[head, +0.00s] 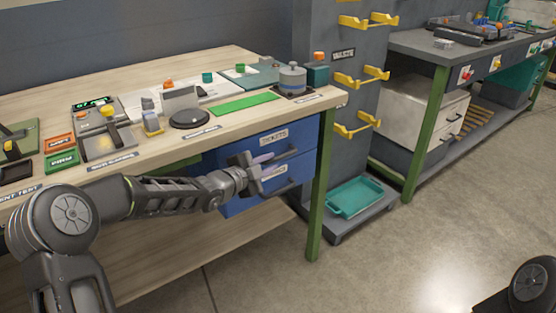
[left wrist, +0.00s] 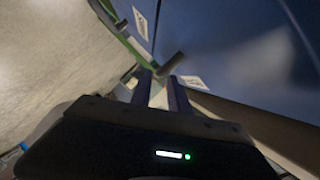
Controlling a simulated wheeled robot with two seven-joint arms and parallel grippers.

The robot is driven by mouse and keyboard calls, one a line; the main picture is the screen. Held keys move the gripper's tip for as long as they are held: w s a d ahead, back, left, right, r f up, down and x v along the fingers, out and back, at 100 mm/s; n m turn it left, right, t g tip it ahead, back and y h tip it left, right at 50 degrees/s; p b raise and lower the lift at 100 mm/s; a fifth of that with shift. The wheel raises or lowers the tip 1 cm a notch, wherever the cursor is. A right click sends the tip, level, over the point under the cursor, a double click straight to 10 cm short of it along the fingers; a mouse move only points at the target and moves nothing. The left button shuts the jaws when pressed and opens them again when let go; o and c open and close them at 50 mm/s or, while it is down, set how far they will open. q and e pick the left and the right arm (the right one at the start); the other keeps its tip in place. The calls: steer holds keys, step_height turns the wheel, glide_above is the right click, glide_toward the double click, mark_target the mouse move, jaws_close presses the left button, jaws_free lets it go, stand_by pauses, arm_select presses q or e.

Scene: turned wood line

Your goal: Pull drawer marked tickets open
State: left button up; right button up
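The drawer marked tickets (head: 304,138) is the upper front of a blue two-drawer unit under the wooden bench. Its front looks flush with the drawer below, and its dark bar handle (head: 288,154) shows. My left gripper (head: 272,163) is in front of the unit, close to the tickets handle, with its two fingers apart and nothing seen between them. In the left wrist view the fingers (left wrist: 160,88) point at the blue fronts, and a dark handle (left wrist: 171,64) lies just past their tips. Contact cannot be told. My right gripper is not in view.
The lower blue drawer (head: 240,206) has its own label and handle. A green bench leg (head: 320,190) stands right of the unit. A teal tray (head: 355,197) sits on a low grey shelf beyond it. The floor (head: 400,260) in front is clear.

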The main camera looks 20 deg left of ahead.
mark_target(274, 161)
arm_select(q)
steer(key=x, duration=0.5)
jaws_close()
stand_by(1.4)
